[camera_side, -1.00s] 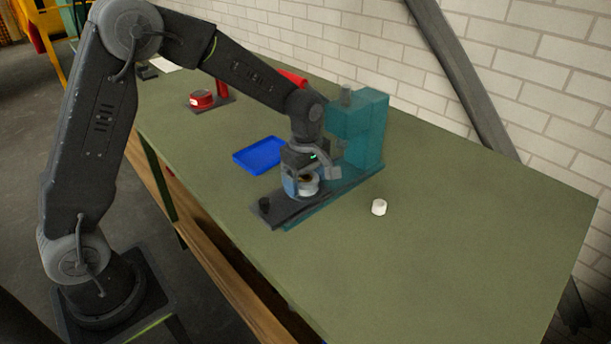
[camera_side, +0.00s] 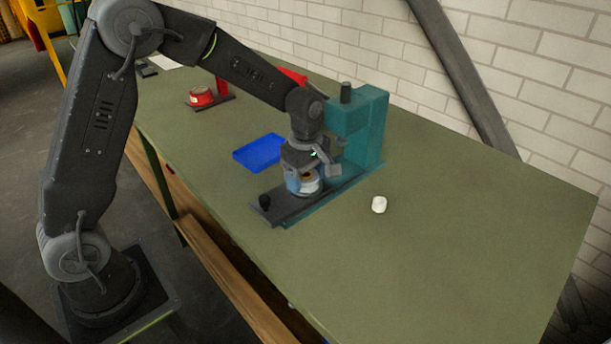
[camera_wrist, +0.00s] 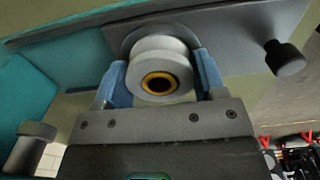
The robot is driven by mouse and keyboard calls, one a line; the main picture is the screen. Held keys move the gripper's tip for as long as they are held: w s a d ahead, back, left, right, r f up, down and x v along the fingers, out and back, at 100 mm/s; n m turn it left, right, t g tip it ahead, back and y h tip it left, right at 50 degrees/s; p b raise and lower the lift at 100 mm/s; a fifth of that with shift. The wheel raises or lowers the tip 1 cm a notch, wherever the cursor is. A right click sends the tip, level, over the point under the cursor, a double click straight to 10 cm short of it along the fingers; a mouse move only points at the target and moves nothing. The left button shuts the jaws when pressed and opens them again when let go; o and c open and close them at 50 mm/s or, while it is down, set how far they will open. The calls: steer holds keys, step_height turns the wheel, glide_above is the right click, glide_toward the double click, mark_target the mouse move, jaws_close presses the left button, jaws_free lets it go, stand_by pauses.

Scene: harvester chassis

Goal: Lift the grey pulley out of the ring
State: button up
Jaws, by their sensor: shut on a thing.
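The grey pulley (camera_wrist: 160,58) shows large in the wrist view, pale grey with an orange-yellow ring around a dark bore. My gripper (camera_wrist: 161,78) is shut on it, with one blue finger on each side. In the side view my gripper (camera_side: 303,185) points down over the dark sliding plate of the teal press, and the pulley (camera_side: 309,182) shows pale between the fingers. A round grey rim, perhaps the ring (camera_wrist: 128,42), shows behind the pulley in the wrist view. I cannot tell whether the pulley is still inside it.
The teal press (camera_side: 362,130) stands just behind my gripper. A dark plate with a black knob (camera_side: 264,202) extends in front. A blue tray (camera_side: 259,153) lies left, a white cylinder (camera_side: 379,205) right, and a red fixture (camera_side: 202,97) farther back.

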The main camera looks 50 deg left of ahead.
steer(key=shift+r, duration=3.55)
